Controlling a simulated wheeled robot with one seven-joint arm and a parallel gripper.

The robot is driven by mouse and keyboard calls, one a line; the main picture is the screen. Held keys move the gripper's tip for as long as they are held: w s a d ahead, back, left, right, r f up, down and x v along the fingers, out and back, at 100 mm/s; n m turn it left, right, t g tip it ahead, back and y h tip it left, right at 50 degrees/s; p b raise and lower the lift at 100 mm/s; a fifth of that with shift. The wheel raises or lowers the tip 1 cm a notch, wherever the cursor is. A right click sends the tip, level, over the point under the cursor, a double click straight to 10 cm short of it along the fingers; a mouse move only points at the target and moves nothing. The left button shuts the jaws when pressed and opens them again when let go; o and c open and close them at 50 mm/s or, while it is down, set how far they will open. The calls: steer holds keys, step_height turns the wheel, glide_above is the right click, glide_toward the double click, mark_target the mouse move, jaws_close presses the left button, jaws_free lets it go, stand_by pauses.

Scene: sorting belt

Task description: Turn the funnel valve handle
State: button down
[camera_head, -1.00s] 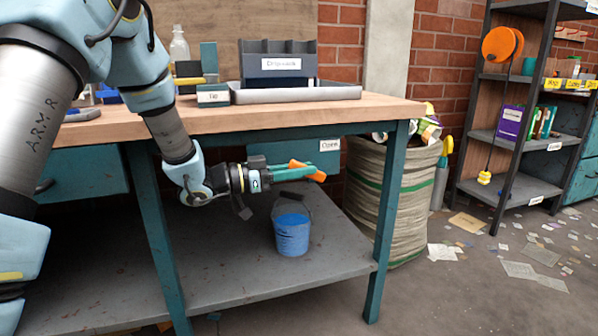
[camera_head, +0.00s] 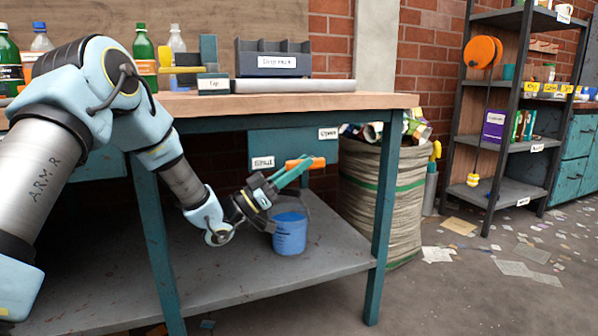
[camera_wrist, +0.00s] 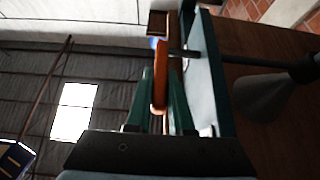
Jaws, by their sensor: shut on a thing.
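The orange valve handle (camera_head: 312,162) sits in front of the teal panel (camera_head: 290,146) under the bench top, lying about level. The panel carries a "Shut" label (camera_head: 262,163) on the left and an "Open" label (camera_head: 328,133) at upper right. My gripper (camera_head: 299,168) reaches up from the lower left, its teal fingers shut on the handle. In the wrist view the orange handle (camera_wrist: 161,75) lies between the fingers. A grey funnel (camera_wrist: 270,94) shows at right in that view. The fingers partly hide the handle in the head view.
A blue bucket (camera_head: 290,233) stands on the lower shelf (camera_head: 230,285), just below my gripper. A bench leg (camera_head: 383,220) and a sack of rubbish (camera_head: 400,195) stand to the right.

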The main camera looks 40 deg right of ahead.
steer(key=shift+f, duration=0.1)
stand_by(0.3)
steer(key=c, duration=0.8)
jaws_free()
steer(key=p+v, duration=0.2)
steer(key=v, duration=0.8)
steer(key=shift+a+f, duration=0.25)
steer(key=shift+a, duration=0.05)
steer(key=shift+w, duration=0.1)
